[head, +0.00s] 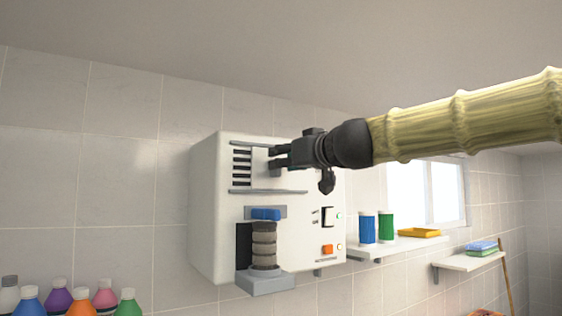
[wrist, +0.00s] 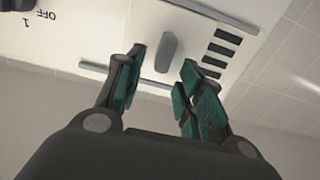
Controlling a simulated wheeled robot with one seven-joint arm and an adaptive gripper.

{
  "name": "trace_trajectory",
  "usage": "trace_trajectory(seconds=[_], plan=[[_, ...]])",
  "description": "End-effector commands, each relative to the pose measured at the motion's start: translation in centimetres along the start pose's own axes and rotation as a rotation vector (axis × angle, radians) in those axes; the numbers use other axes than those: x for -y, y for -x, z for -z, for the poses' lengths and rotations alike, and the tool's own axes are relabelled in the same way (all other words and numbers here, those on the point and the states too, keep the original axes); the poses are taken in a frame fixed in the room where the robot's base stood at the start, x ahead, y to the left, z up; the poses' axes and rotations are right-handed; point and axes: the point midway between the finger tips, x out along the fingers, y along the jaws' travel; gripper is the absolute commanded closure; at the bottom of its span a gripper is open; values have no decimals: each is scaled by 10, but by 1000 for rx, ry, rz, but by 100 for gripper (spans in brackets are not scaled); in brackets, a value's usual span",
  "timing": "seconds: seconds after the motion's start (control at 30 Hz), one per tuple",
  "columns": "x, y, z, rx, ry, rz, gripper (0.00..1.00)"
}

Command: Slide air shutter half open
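The air shutter is a pale sliding plate (head: 262,168) on the white wall unit (head: 221,230), between two grey rails. Dark vent slots (head: 241,168) show uncovered at its left in the head view and at the right in the wrist view (wrist: 222,48). A grey upright tab (wrist: 169,52) stands out from the shutter. My gripper (head: 274,158) is at the front of the unit, beside the slots. In the wrist view my gripper (wrist: 163,62) is open, with its fingers apart on either side of the tab. Contact with the tab cannot be told.
Below are a blue knob (head: 265,213) and a ribbed grey cylinder (head: 264,245). A switch (head: 328,216) and an orange button (head: 327,249) sit at lower right. A shelf (head: 400,245) with bottles is to the right. Several bottles (head: 58,300) stand lower left.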

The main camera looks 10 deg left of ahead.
Motion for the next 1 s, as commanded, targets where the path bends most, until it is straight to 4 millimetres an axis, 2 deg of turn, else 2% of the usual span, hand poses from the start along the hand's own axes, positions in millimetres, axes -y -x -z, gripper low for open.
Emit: trace_trajectory(seconds=[0.2,0.5,0.7,1.0], plan=[[0,40,1,-2,1,0,62],[-1,79,1,-1,1,-1,62],[-1,90,0,-1,-1,0,62],[-1,92,0,-1,-1,0,62]])
